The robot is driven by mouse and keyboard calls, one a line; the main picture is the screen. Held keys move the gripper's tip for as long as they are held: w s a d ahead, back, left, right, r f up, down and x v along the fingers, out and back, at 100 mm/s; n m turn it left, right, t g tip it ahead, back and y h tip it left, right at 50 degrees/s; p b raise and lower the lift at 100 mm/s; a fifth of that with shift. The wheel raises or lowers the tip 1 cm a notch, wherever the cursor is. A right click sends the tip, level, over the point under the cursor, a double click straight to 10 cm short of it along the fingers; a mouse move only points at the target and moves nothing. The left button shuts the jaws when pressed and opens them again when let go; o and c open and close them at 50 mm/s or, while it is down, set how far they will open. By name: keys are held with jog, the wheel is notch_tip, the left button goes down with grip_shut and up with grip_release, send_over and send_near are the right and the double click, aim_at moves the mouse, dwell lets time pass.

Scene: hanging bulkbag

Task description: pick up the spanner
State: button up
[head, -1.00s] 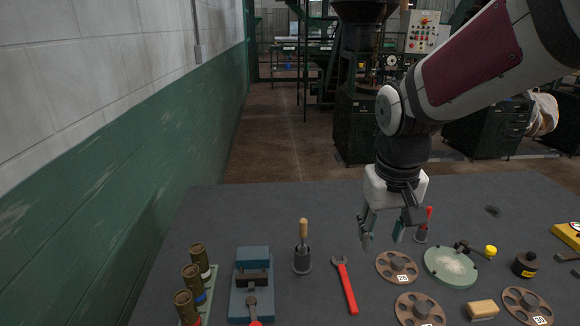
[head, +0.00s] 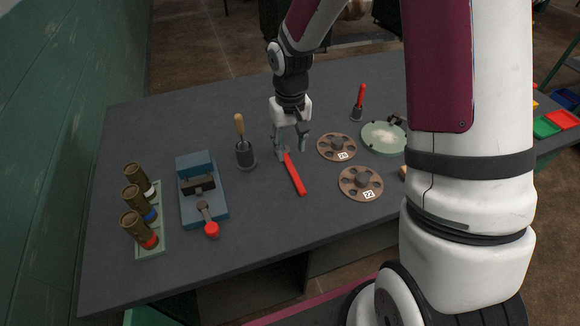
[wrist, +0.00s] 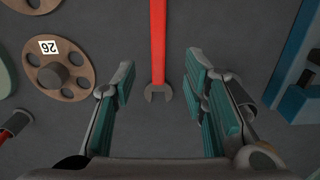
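The spanner (head: 295,175) lies flat on the grey table, with a red handle pointing toward the table's front edge. In the wrist view its red handle (wrist: 158,45) runs down to a grey open jaw at the middle. My gripper (head: 293,153) is above the spanner's jaw end, pointing down. In the wrist view my gripper (wrist: 160,90) is open, its teal-padded fingers on either side of the jaw end and not touching it. The jaw end is partly hidden by a finger in the head view.
A blue vice-like fixture (head: 203,200) and a dark holder with a wooden-handled tool (head: 246,155) stand left of the spanner. Brown discs (head: 337,147) and a pale green round plate (head: 384,138) lie to the right. The grey table (head: 255,240) is clear in front.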

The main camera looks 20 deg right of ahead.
aim_at(290, 166)
jog(key=shift+w+d+f, duration=0.1)
jog(key=shift+f, duration=1.7)
jog(key=shift+w+f, duration=0.1)
jog(key=shift+f, duration=1.65)
grip_shut()
